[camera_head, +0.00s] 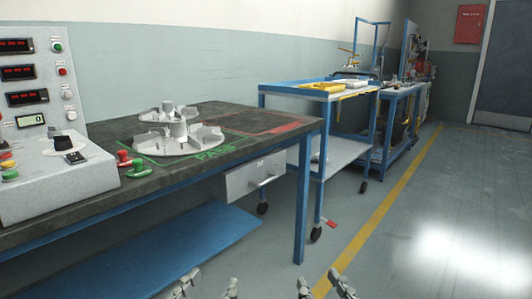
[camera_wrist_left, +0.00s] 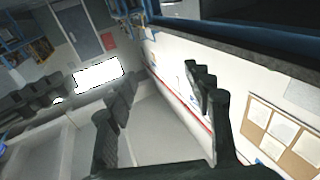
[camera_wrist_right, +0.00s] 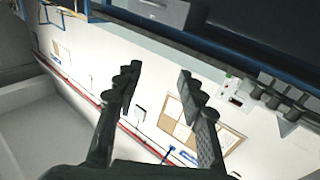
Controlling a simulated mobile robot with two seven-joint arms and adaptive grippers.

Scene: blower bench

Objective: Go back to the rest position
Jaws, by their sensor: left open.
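My left gripper (camera_head: 209,283) shows at the bottom edge of the head view, with its fingertips apart. In the left wrist view its two dark fingers (camera_wrist_left: 160,78) stand apart with nothing between them. My right gripper (camera_head: 323,284) is to the right of it at the same bottom edge, fingertips also apart. In the right wrist view its fingers (camera_wrist_right: 157,72) are spread and empty. Both grippers are in front of the bench, low in the picture, and appear clear of it. The rest of both arms is out of the head view.
The dark workbench (camera_head: 98,207) carries a control panel (camera_head: 50,195) and grey impeller-like parts (camera_head: 178,132) in the green PASS area. A drawer (camera_head: 255,174) sits under its right end. A blue cart (camera_head: 340,150) with yellow items stands beyond. The floor at right (camera_head: 440,210) is clear.

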